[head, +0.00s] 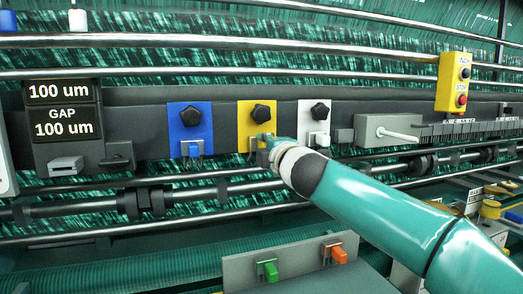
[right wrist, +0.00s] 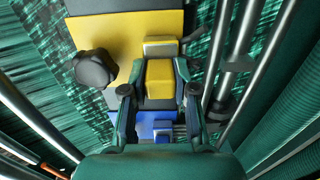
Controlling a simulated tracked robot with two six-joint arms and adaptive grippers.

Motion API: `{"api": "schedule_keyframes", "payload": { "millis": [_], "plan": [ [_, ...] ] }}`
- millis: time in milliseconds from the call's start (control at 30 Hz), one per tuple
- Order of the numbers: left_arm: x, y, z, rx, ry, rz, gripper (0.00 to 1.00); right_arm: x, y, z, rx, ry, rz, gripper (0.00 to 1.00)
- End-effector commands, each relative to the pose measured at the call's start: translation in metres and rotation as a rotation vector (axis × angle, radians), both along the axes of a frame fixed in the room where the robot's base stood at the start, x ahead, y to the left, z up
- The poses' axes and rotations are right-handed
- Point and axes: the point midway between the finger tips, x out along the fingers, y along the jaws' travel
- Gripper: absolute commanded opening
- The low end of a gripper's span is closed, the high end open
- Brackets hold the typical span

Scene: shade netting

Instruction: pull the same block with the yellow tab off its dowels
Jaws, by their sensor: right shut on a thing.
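The yellow plate (head: 243,115) with a black knob (head: 261,114) is on the dark rail in the head view. My right gripper (head: 268,143) is at its lower edge and covers most of the block there. In the right wrist view, my right gripper (right wrist: 157,92) has one finger on each side of the block with the yellow tab (right wrist: 160,78) and is shut on it. The yellow plate (right wrist: 150,25) and its knob (right wrist: 95,69) lie beside it. The dowels are hidden, so I cannot tell how far the block sits on them. My left gripper is out of view.
A blue plate (head: 178,118) and a white plate (head: 307,112), each with a knob, flank the yellow one. Long metal bars (head: 210,190) run just below. A yellow button box (head: 452,80) hangs at right. A green-and-orange-tabbed bracket (head: 300,262) stands in front, lower down.

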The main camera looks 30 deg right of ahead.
Motion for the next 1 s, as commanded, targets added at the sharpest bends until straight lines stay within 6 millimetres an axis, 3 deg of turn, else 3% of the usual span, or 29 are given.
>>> {"api": "schedule_keyframes", "payload": {
  "millis": [1000],
  "plan": [
    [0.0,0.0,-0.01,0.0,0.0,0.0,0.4,-0.021,0.004,0.0,0.0,-0.001,-0.001,0.0]
  ]
}}
